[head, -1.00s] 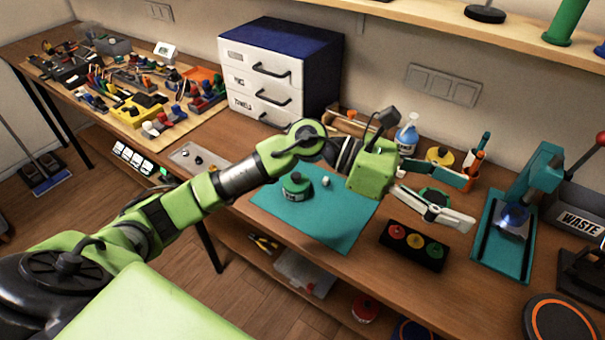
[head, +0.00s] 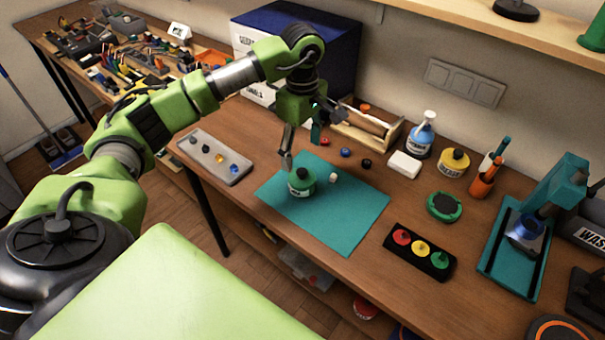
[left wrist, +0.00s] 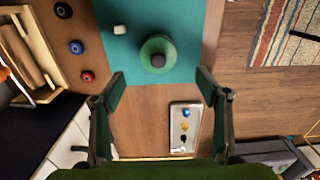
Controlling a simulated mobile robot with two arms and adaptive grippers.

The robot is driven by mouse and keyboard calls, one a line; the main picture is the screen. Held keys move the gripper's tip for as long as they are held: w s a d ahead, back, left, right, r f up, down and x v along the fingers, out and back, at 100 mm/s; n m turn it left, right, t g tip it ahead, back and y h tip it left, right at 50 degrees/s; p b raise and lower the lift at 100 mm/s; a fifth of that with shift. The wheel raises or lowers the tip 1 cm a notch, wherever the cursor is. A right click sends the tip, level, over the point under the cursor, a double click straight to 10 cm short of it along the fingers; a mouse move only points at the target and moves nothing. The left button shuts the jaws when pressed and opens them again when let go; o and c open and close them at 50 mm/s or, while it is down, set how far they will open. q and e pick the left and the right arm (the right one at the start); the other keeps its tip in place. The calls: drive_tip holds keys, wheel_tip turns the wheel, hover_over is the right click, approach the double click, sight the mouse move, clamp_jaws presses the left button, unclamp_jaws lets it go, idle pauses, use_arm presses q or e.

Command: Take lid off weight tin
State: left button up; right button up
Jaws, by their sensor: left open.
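The green weight tin (head: 301,186) stands upright on the teal mat (head: 340,215), with its lid and dark knob on top. In the left wrist view the round green lid (left wrist: 147,51) with its dark knob shows from above, beyond the fingertips. My left gripper (head: 301,148) points down, open and empty, above and slightly behind the tin in the head view. One fingertip overlaps the tin's top edge in the picture; I cannot tell whether it touches. In the left wrist view the left gripper's fingers (left wrist: 162,88) are spread wide. My right gripper is not in view.
A small white piece (head: 333,178) lies beside the tin. A grey tray (head: 214,158) of small parts is left of the mat. A black holder (head: 420,270) with coloured knobs is at right. A wooden box (head: 365,130) and blue-white drawers (head: 335,60) stand behind.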

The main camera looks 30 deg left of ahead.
sight(302, 171)
use_arm(q)
wheel_tip(302, 171, down, 3)
drive_tip(key=shift+f, duration=0.1)
wheel_tip(302, 171, down, 5)
drive_tip(key=p, duration=0.3)
drive_tip(key=shift+w+a, duration=0.1)
drive_tip(key=shift+f, duration=0.2)
drive_tip(key=c, duration=1.2)
